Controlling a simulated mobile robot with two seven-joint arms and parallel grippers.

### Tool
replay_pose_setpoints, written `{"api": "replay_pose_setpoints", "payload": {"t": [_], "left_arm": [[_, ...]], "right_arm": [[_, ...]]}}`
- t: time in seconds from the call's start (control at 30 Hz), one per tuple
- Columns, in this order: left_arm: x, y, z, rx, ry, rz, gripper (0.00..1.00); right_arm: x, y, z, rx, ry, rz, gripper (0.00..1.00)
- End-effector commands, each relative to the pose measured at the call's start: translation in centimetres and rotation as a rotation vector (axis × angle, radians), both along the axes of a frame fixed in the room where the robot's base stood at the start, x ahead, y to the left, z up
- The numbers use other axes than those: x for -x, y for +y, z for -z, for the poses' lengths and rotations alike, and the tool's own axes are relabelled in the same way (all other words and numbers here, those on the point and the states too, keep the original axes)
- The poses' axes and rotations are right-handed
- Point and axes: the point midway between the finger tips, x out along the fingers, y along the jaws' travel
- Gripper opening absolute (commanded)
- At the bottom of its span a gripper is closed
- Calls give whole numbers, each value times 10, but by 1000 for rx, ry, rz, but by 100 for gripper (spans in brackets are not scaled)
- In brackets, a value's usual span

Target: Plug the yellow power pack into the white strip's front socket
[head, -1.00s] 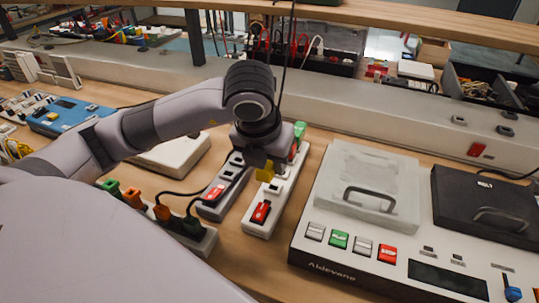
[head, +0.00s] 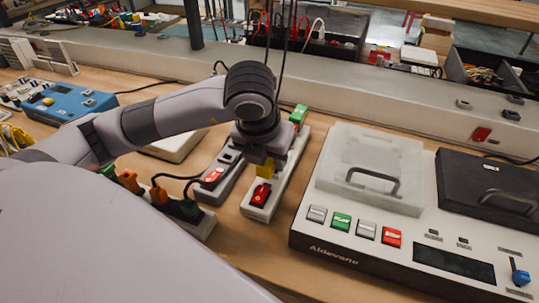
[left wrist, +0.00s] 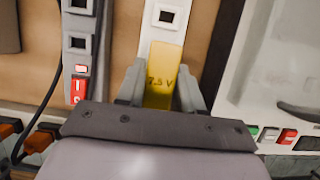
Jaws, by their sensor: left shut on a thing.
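The yellow power pack (head: 265,171) is upright between the fingers of my left gripper (head: 262,158). The left wrist view shows the pack (left wrist: 163,75), marked 7.5 V, with a finger on each side. The white strip (head: 254,213) lies lengthwise on the bench below it. The pack is over the strip's front part, just behind the red switch (head: 260,195), and hides the front socket. Whether its pins are in that socket cannot be seen. An empty socket (left wrist: 166,17) shows beyond the pack in the left wrist view. My right gripper is out of view.
A grey strip (head: 222,178) with a red switch lies close on the left. A green plug (head: 298,114) stands at the white strip's far end. A large white device (head: 345,247) stands to the right.

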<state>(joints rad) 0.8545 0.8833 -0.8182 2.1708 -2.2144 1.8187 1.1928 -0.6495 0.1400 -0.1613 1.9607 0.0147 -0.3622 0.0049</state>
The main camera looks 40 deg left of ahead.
Motion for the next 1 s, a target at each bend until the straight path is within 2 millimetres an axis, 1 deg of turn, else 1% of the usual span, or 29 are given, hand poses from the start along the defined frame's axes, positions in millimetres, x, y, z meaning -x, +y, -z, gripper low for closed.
{"api": "replay_pose_setpoints", "payload": {"t": [0.6,1.0], "left_arm": [[-1,0,0,0,-1,0,9],[-1,0,0,0,-1,0,9]], "right_arm": [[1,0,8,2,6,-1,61],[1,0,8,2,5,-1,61]]}}
